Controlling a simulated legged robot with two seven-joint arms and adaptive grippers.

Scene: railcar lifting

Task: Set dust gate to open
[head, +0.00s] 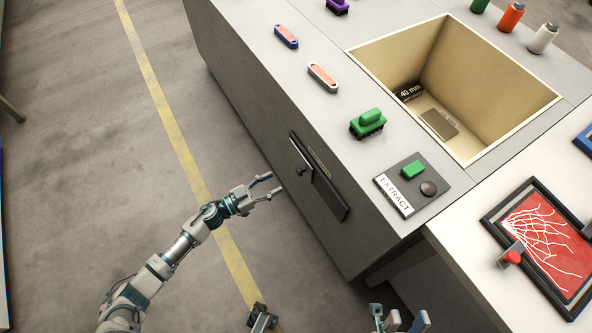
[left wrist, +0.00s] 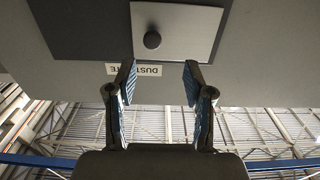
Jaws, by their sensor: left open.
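The dust gate is on the bench's side face. Its light grey plate (head: 301,154) covers the left end of a dark panel (head: 331,196), with bare panel to its right. A dark round knob (head: 301,172) sticks out from the plate. In the left wrist view the plate (left wrist: 190,22), knob (left wrist: 152,40) and upside-down "DUST" label (left wrist: 148,70) show ahead of the fingers. My left gripper (head: 270,187) is open and empty, in front of and below the knob, apart from it. My right gripper (head: 405,320) is cut off at the bottom edge; its jaw state is unclear.
The bench top carries a green handled block (head: 368,123), an EXTRACT panel (head: 411,185) with a green button, and a recessed bin (head: 455,85). A red-screened panel (head: 540,240) lies at the right. The floor left of the bench is clear, with a yellow line.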

